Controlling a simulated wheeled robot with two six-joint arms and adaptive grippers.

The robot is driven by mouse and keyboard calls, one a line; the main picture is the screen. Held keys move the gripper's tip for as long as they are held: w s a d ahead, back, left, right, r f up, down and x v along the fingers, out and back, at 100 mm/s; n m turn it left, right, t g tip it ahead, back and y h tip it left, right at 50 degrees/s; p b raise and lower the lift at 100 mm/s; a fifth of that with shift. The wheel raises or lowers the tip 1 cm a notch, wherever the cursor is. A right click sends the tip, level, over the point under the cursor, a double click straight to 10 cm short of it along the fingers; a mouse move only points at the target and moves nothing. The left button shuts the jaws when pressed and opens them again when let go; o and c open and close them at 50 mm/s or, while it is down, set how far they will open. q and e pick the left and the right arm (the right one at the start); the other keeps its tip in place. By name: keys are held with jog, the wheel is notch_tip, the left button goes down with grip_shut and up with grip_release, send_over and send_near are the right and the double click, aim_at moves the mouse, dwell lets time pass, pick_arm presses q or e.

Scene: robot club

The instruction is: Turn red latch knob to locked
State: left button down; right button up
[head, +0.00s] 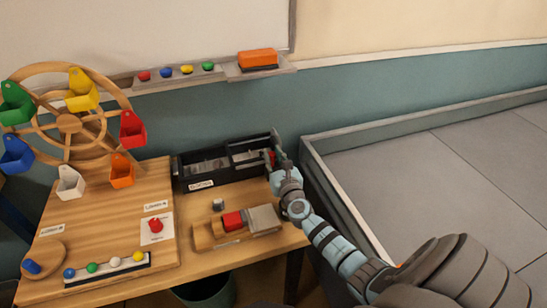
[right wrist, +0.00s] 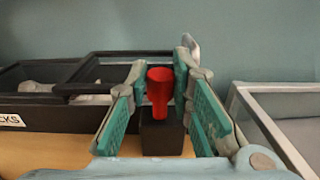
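A red knob (right wrist: 160,90) stands upright on a small dark block (right wrist: 162,137) in the right wrist view. In the head view this red knob (head: 271,159) shows at the right end of a black divided box (head: 215,182), partly hidden by my right gripper (head: 277,153). The right gripper (right wrist: 162,105) is open, with one teal-padded finger on each side of the knob. Gaps show between the knob and both fingers. Another red knob (head: 155,225) sits on a white plate on the wooden board. My left gripper is not in view.
A wooden wheel with coloured buckets (head: 68,124) stands at the left on the wooden board (head: 105,225). A wooden block piece with a red part (head: 233,221) lies in front of the black box. A grey-walled enclosure (head: 345,215) lies to the right.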

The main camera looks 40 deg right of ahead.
grip_shut()
